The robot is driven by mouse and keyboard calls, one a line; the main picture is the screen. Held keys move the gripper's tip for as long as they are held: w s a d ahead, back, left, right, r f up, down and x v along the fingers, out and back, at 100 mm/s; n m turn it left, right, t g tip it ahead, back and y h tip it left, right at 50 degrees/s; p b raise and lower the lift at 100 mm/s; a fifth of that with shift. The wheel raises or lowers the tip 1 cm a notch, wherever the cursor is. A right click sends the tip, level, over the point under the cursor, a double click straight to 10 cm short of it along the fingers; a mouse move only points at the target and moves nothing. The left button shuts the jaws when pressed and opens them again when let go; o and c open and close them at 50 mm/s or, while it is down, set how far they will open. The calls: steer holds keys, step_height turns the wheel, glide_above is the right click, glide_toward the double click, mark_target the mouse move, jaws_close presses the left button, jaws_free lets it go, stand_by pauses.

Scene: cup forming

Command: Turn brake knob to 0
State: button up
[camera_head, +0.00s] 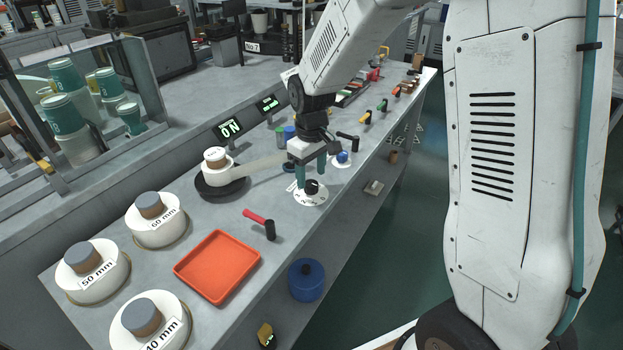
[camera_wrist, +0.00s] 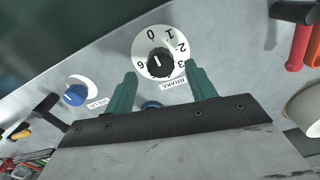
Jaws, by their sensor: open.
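The brake knob (camera_wrist: 160,65) is a black knob on a round white dial with printed numbers, among them 0, 1, 2, 3 and 6, and a BRAKE label. A white mark shows on the knob; its exact reading is hard to tell. In the head view the knob (camera_head: 312,187) sits on the bench near its right edge. My gripper (camera_head: 311,181) points down over the dial. Its two teal fingers (camera_wrist: 161,71) are open, one on each side of the knob in the wrist view. I cannot tell whether they touch it.
A blue knob (camera_head: 342,157) on a white dial is close behind, with a black-handled lever (camera_head: 348,138) nearby. A red-handled lever (camera_head: 258,219) and an orange tray (camera_head: 217,266) stand toward the front. A lit display (camera_head: 229,129) reads ON.

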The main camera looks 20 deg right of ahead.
mark_target(312, 184)
step_height(312, 184, up, 5)
steer(key=shift+r, duration=0.1)
stand_by(0.6)
steer(key=s+d+r+m, duration=0.1)
steer(key=s+r, duration=0.3)
steer(key=s, duration=0.6)
steer(key=s+d+r+m+t, duration=0.1)
steer(key=s+r, duration=0.3)
steer(key=s, duration=0.6)
steer(key=s+d+r+m, duration=0.1)
steer(key=s+r+m, duration=0.2)
steer(key=s, duration=0.6)
steer(key=shift+s+r, duration=0.4)
steer(key=shift+r, duration=0.2)
